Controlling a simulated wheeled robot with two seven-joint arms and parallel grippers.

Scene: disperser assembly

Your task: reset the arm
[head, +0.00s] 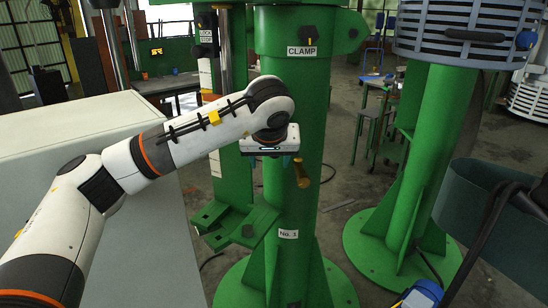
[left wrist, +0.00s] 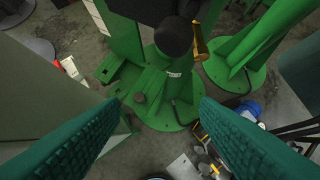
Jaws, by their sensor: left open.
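My left arm comes in from the left in the head view, bent at the elbow. My left gripper (head: 268,160) is in front of the green disperser column (head: 300,115) labelled CLAMP. In the left wrist view its two teal fingers (left wrist: 158,102) are wide apart with nothing held between them. The column's foot with the "No. 1" label (left wrist: 165,95) shows beyond the fingers. A brass handle (head: 301,174) sticks out from the column close to the gripper; it also shows in the left wrist view (left wrist: 199,42). I cannot tell whether they touch. My right gripper is not in view.
A pale box-like cabinet (head: 90,140) stands at the left, under my left arm. A second green column (head: 440,130) with a grey slatted ring (head: 465,35) stands at the right. Green foot brackets (head: 240,222) stick out low. Stools and a work table (head: 385,85) are farther back.

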